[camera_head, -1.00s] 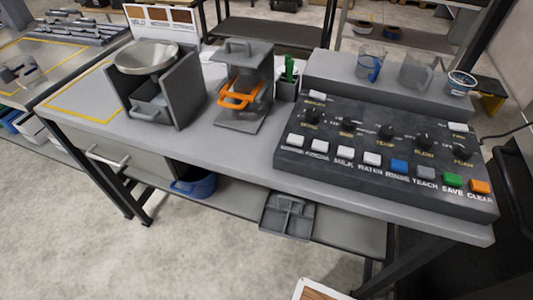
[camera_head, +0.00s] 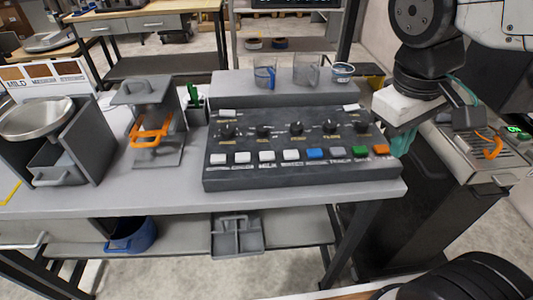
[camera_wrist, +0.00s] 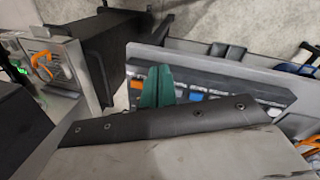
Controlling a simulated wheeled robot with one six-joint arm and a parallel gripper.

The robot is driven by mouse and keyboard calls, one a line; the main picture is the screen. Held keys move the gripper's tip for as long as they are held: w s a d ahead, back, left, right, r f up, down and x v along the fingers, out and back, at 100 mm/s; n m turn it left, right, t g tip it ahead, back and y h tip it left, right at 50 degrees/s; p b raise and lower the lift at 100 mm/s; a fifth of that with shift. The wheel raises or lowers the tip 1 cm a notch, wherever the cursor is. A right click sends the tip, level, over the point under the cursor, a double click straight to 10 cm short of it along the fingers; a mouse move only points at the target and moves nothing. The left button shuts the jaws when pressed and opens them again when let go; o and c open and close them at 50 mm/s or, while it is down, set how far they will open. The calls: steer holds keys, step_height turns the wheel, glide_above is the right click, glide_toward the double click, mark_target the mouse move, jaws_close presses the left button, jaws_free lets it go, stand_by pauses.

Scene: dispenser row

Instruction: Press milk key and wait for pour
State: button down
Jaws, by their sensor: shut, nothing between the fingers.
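The milk key (camera_head: 267,156) is the third white key from the left in the front row of the dark control panel (camera_head: 300,175). The keys look unpressed. My gripper (camera_head: 402,142), with teal fingers, is shut and empty beside the right end of the panel, near the orange key (camera_head: 380,149) and well right of the milk key. In the wrist view the closed fingers (camera_wrist: 157,86) cover part of the key row, with the blue key (camera_wrist: 196,87) to their right. I cannot tell the milk key apart there.
Clear cups (camera_head: 306,70) stand on the raised ledge behind the panel. A dispenser with an orange handle (camera_head: 150,131) and a hopper with a metal bowl (camera_head: 36,118) stand left. A machine with an orange handle (camera_head: 489,146) is at the right. The space above the keys is clear.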

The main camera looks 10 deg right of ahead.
steer(key=w+a+n+t+h, duration=0.1)
steer(key=w+a+n+h, duration=0.3)
steer(key=w+a+n, duration=0.4)
steer(key=n+t+h, duration=0.1)
steer(key=n+t, duration=0.3)
glide_above(263, 156)
step_height(263, 156, down, 2)
steer(key=shift+f, duration=0.1)
steer(key=shift+f, duration=4.35)
steer(key=shift+f, duration=0.45)
